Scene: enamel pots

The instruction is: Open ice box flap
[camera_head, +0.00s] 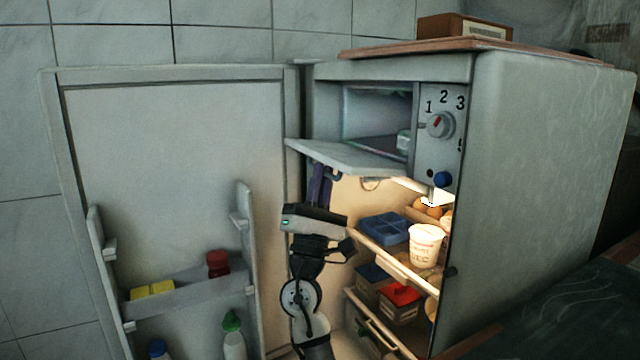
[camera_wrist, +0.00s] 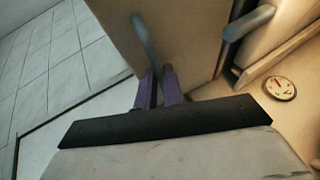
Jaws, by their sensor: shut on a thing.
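The ice box flap (camera_head: 345,157) is hinged down from the ice box opening (camera_head: 376,112) at the top of the fridge and juts out nearly level, tilted a little. The ice box interior shows above it. My gripper (camera_head: 321,178) is under the flap's left part, fingers pointing up. In the wrist view my gripper (camera_wrist: 158,78) has its purple fingers closed around the lower end of a grey curved handle (camera_wrist: 145,38). The handle runs along the beige face of the flap (camera_wrist: 190,40). The exact contact is partly hidden by the fingers.
The fridge door (camera_head: 170,170) stands wide open on the left, with bottles in its racks. Shelves on the right hold a blue tray (camera_head: 383,229), a white tub (camera_head: 426,245) and a red-lidded box (camera_head: 400,296). A control panel (camera_head: 440,135) flanks the ice box.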

